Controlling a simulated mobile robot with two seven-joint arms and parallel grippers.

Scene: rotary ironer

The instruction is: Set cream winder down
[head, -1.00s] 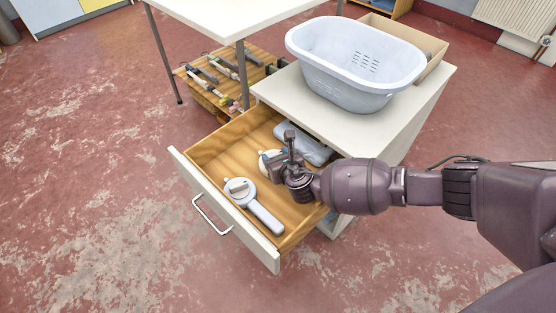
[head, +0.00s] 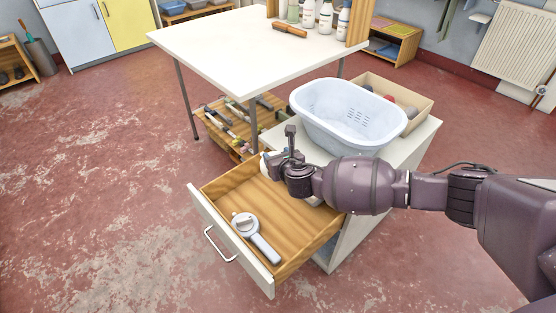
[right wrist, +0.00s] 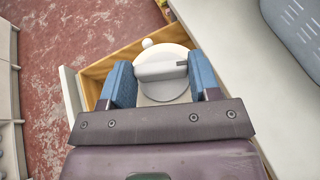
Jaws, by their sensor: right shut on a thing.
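My right gripper (head: 274,162) is shut on the cream winder (right wrist: 164,91). In the right wrist view the winder's round body and raised bar sit between the two blue fingers, with a small round knob at its far side. In the head view only a little of the winder shows, the rest hidden behind the gripper. It is held above the back part of the open drawer (head: 236,258). A pale grey winder (head: 246,226) with a long handle lies in the drawer near its front. My left gripper is not in view.
A pale blue basket (head: 335,118) stands on the white cabinet top (head: 425,130), with a cardboard box (head: 420,97) behind it. A white table (head: 225,50) is behind, with a tool rack (head: 222,120) below. The drawer floor around the grey winder is bare.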

